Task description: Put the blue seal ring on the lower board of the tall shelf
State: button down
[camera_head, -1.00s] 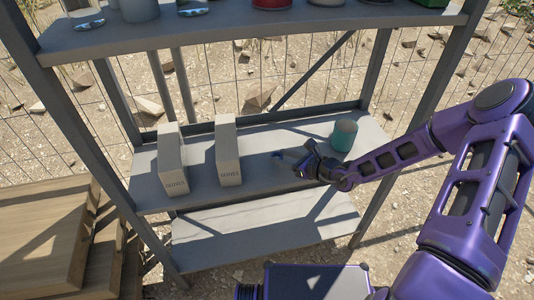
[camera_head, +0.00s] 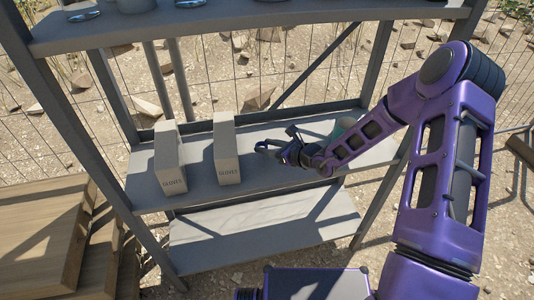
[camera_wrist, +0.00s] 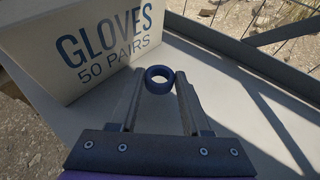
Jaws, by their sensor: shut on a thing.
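The blue seal ring (camera_wrist: 159,79) is a small dark blue ring between the fingertips of my gripper (camera_wrist: 160,84) in the wrist view. The gripper is shut on it, and the ring's hole faces the camera. In the head view my gripper (camera_head: 267,147) is over the shelf's middle board (camera_head: 200,196), just right of a glove box. The ring is hard to make out there. The tall shelf has an upper board (camera_head: 215,27), this middle board and a pale board (camera_head: 262,240) low down. Whether the ring touches the board is unclear.
Two glove boxes (camera_head: 169,160) (camera_head: 226,150) stand on the middle board; the nearer one (camera_wrist: 80,42) fills the wrist view's upper left. A teal cup (camera_head: 343,127) is partly behind my arm. Clear board lies in front of the gripper. Wooden planks (camera_head: 45,230) are at left.

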jog(key=shift+f, duration=1.35)
jog(key=shift+c, duration=1.8)
grip_release()
jog(key=shift+d+r, duration=0.1)
jog(key=p+v, duration=0.1)
jog(key=v, duration=1.1)
